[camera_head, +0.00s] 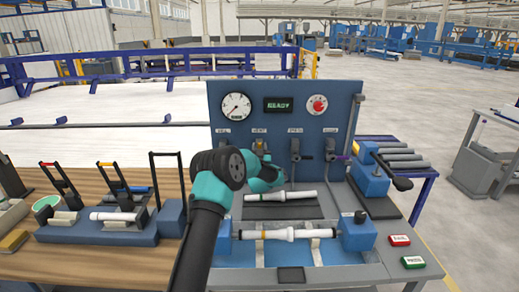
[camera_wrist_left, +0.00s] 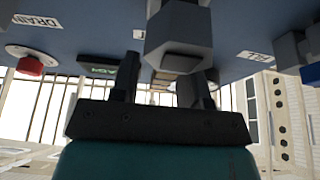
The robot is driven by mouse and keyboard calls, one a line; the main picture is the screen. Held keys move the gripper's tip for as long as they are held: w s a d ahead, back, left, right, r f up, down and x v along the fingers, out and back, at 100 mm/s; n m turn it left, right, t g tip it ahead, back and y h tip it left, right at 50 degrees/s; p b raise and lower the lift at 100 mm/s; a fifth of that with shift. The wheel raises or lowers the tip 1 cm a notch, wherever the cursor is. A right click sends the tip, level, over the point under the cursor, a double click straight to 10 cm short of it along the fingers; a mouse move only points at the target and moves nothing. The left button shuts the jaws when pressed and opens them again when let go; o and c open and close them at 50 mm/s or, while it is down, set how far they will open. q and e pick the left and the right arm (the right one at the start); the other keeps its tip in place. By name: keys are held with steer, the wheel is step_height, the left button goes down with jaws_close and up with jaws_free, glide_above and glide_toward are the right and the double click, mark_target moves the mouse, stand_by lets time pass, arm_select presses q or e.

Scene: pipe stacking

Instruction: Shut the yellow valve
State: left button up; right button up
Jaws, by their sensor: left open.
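The blue-grey panel (camera_head: 283,110) carries a row of valves under small labels. A small yellow part, which looks like the yellow valve's handle (camera_head: 258,143), shows at the second label from the left, just above my left gripper (camera_head: 269,162). My left gripper is close in front of the panel, with the wrist partly hiding the lower valve area. In the left wrist view the two dark fingers (camera_wrist_left: 163,78) stand apart, with a dark block and a tan-yellow piece beyond and between them. I cannot tell whether they touch. My right gripper is not in view.
The panel has a gauge (camera_head: 236,107), a READY display (camera_head: 291,104) and a red button (camera_head: 317,104). White pipes (camera_head: 280,196) lie below it. A blue clamp fixture (camera_head: 357,231) stands at the front right.

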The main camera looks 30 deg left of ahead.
arm_select(q)
jaws_close()
stand_by(0.4)
